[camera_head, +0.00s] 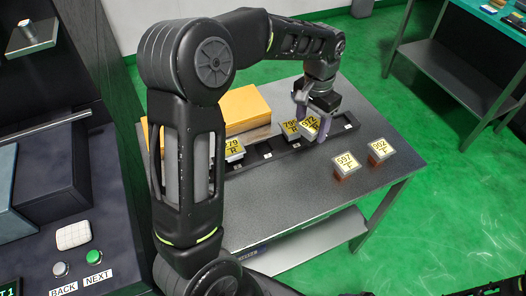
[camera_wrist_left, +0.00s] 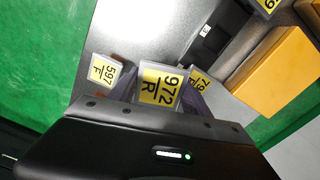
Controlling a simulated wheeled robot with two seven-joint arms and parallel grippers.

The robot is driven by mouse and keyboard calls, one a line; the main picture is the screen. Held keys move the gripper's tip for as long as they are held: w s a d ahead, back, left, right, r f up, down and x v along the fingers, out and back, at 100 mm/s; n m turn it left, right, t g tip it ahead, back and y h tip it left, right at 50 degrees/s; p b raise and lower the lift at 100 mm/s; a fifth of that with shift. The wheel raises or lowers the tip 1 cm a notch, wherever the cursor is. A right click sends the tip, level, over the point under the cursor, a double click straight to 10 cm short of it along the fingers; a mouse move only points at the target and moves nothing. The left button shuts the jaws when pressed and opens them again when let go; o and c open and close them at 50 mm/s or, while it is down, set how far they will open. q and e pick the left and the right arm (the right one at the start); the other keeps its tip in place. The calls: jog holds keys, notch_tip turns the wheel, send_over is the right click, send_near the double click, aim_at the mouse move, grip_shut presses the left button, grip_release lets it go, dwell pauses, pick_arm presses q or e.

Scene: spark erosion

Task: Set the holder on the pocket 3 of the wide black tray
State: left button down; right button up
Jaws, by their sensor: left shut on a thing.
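My left gripper (camera_head: 313,119) is shut on a holder with a yellow label reading 972 R (camera_head: 310,127). The same holder (camera_wrist_left: 160,87) shows between the fingers in the left wrist view. It is over or just in front of the wide black tray (camera_head: 263,156), right beside a seated holder whose label starts with 79 (camera_head: 290,128). I cannot tell whether the held holder touches the tray. Another holder, 279 (camera_head: 233,147), sits toward the tray's left end. An empty-looking pocket lies between these two seated holders.
Two more holders, 597 F (camera_head: 346,163) and one reading about 902 (camera_head: 380,150), stand on the grey table (camera_head: 290,205) to the right. A yellow-orange box (camera_head: 245,107) is behind the tray. The table's front is clear. A control panel with buttons (camera_head: 93,257) is at left.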

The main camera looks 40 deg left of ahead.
jog(key=shift+o, duration=0.7)
notch_tip(320, 180, down, 2)
jog(key=shift+w+f+b, duration=0.1)
jog(key=shift+f+b, duration=0.1)
jog(key=shift+b, duration=0.8)
pick_arm(q)
jog(key=s+a+r+m, duration=0.2)
jog(key=s+a, duration=0.3)
jog(key=a, duration=0.6)
jog(key=shift+s+a+m, duration=0.2)
jog(key=shift+a+m, duration=0.2)
jog(key=shift+m, duration=0.4)
jog(key=shift+f, duration=3.1)
pick_arm(e)
jog(key=shift+r, duration=0.25)
pick_arm(q)
jog(key=shift+f, duration=0.15)
notch_tip(320, 180, down, 3)
jog(key=shift+p, duration=0.4)
jog(key=shift+f, duration=0.25)
pick_arm(e)
jog(key=shift+r, duration=0.15)
